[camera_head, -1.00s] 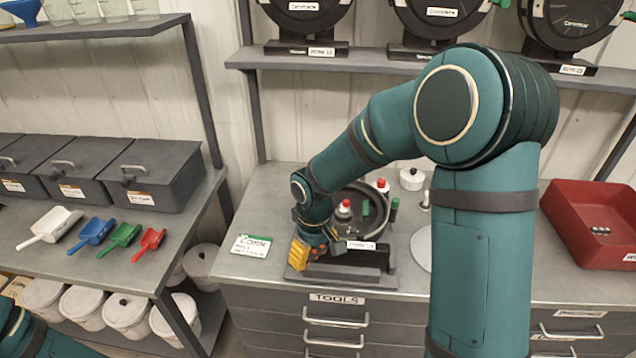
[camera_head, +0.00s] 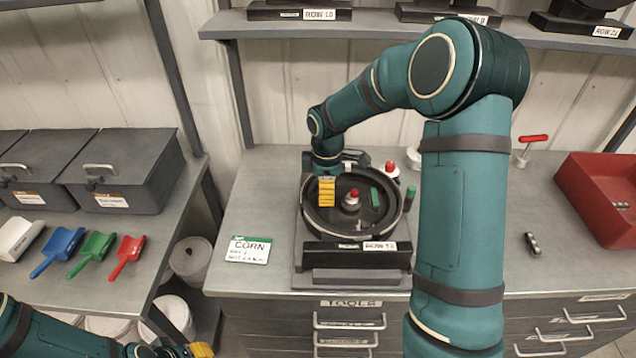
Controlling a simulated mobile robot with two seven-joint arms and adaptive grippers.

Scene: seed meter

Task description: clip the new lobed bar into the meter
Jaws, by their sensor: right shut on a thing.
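The meter is a round black housing (camera_head: 394,228) on a dark stand labelled ROW 13, with a red-topped hub (camera_head: 352,200) and a green piece (camera_head: 375,197) inside. My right gripper (camera_head: 327,196), with yellow fingers, reaches down into the left part of the housing. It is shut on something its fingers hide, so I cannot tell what. A small dark bar with silvery lobes (camera_head: 533,243) lies on the bench right of my arm; I cannot tell whether it is the new one. My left gripper (camera_head: 188,351) is cut off at the bottom edge.
A red bin (camera_head: 600,200) stands at the right, near a red T-handle tool (camera_head: 532,140). A red-topped white piece (camera_head: 389,170) and green cylinder (camera_head: 409,198) stand beside the meter. A CORN card (camera_head: 249,250) lies left. Bench around the card is clear.

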